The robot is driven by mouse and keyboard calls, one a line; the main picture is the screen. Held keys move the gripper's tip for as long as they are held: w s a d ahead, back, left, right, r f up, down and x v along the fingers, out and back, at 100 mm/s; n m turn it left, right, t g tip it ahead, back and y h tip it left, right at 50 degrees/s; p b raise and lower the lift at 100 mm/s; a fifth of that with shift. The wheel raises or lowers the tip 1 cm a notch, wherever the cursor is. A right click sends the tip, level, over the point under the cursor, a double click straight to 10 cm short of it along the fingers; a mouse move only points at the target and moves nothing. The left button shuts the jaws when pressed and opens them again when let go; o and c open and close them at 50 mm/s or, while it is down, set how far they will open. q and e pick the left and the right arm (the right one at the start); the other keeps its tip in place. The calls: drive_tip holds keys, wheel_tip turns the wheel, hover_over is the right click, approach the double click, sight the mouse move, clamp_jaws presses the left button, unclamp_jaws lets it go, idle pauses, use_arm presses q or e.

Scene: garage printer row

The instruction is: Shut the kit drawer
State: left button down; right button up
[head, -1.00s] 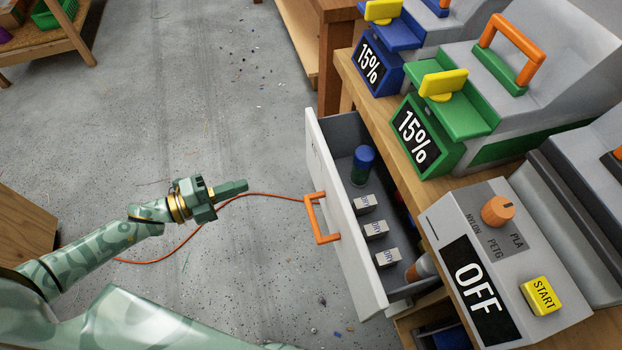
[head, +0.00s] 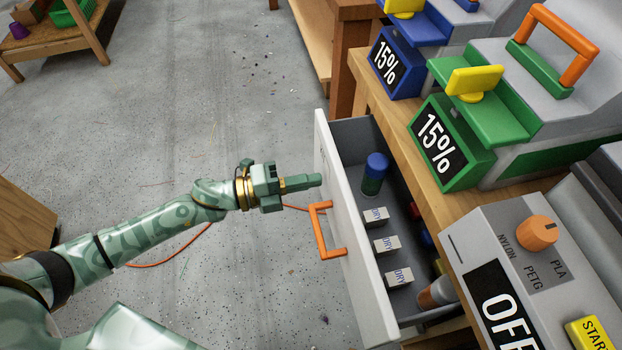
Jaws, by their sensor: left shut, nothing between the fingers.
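The kit drawer (head: 362,265) stands pulled out from under the bench, its white front facing left with an orange handle (head: 322,232). Inside it are a blue-capped green bottle (head: 373,175), several small boxes marked DRY (head: 386,244) and an orange-and-grey tube (head: 436,293). My left gripper (head: 316,180) is shut and empty. Its fingertips are just left of the drawer front, above the handle in the picture; I cannot tell whether they touch it. My right gripper is not in view.
On the wooden bench (head: 437,195) stand a blue machine (head: 397,62) and a green machine (head: 452,140), both showing 15%, and a grey control box (head: 480,265) reading OFF. An orange cable (head: 170,261) lies on the floor. The floor left of the drawer is mostly clear.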

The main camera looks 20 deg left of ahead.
sight(366, 170)
use_arm(q)
drive_tip(key=shift+w+d, duration=0.15)
drive_tip(key=shift+d, duration=0.1)
drive_tip(key=x, duration=1)
drive_tip(key=shift+w+d, duration=0.15)
drive_tip(key=shift+w, duration=0.05)
